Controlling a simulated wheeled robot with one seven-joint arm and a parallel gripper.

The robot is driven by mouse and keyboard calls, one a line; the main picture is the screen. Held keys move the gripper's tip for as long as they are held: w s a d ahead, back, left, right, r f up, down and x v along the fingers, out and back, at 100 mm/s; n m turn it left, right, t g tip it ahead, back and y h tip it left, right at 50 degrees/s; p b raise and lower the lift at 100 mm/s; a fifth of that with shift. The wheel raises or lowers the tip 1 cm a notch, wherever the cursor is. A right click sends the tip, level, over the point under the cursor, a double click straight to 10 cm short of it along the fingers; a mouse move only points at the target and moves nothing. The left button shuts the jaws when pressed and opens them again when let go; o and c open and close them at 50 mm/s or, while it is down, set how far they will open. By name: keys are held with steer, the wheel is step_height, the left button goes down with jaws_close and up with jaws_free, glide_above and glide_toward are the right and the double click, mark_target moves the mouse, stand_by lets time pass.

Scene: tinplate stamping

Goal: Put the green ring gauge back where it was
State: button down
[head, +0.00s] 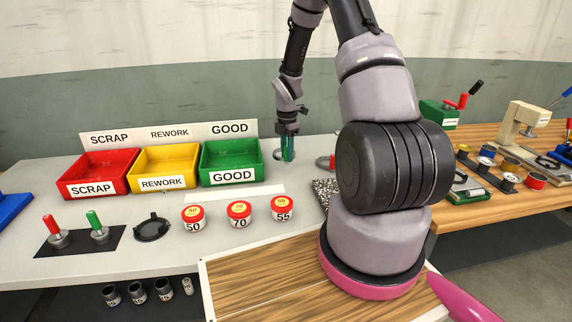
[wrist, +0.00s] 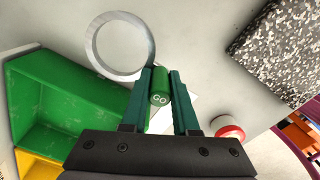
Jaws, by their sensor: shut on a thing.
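The green ring gauge is a pale metal ring (wrist: 91,46) with a green handle (wrist: 159,98) marked GO. My gripper (wrist: 162,73) is shut on the handle, with one finger on each side of it. In the head view my gripper (head: 288,131) points down over the grey bench, right of the green GOOD bin. The ring (head: 278,156) shows there at or just above the bench top. I cannot tell whether it touches.
The green bin (head: 232,162) is close on the left. A red-and-white object (wrist: 230,128) and a speckled plate (head: 322,190) lie to the right. Red, yellow and green bins line the back. Several labelled red-and-white tins (head: 239,214) stand in front.

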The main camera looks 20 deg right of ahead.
mark_target(287, 163)
steer(key=shift+f, duration=2.2)
steer(key=shift+f, duration=0.15)
steer(key=c, duration=0.7)
jaws_free()
